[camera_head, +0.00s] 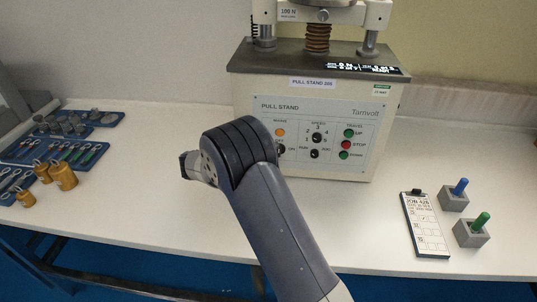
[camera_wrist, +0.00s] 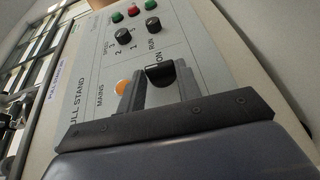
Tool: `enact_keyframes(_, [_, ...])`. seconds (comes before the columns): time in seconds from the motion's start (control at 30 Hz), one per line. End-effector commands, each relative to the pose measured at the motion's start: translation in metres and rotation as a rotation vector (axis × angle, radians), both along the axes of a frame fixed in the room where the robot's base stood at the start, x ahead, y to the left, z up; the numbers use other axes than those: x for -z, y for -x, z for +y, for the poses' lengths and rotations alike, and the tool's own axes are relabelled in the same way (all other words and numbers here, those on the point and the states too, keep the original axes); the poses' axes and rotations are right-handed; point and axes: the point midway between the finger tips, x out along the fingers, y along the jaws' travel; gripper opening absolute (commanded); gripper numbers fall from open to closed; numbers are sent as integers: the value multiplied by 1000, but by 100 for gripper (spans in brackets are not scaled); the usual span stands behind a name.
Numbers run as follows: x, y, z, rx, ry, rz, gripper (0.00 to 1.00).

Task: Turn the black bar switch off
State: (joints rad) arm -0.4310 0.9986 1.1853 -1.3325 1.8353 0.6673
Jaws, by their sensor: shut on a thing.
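The black bar switch (camera_head: 281,149) is at the lower left of the pull stand's front panel, under the orange MAINS lamp (camera_head: 280,132). Its ON label shows to its right. My arm's rounded joint hides part of it in the head view. In the wrist view my gripper (camera_wrist: 160,78) is at the panel, with one finger on each side of the switch, close to the ON label and below the orange lamp's side. It is shut on the switch. The bar's exact angle is hard to tell. My fingers are hidden in the head view.
The pull stand (camera_head: 380,100) has a speed knob (camera_head: 317,137), a RUN knob (camera_head: 314,154) and green and red buttons. A clipboard (camera_head: 425,225) and two blocks with blue and green handles lie right. Blue trays and brass weights (camera_head: 63,177) lie left.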

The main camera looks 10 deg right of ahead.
Motion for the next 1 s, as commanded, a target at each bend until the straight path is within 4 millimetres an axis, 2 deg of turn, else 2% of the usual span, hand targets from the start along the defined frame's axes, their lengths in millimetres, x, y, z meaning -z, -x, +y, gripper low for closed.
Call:
enact_keyframes(0.63, [2, 0, 0, 0, 52, 20, 10])
enact_keyframes(0.67, [2, 0, 0, 0, 52, 20, 33])
enact_keyframes(0.9, [2, 0, 0, 0, 52, 19, 53])
enact_keyframes(1.0, [2, 0, 0, 0, 52, 18, 55])
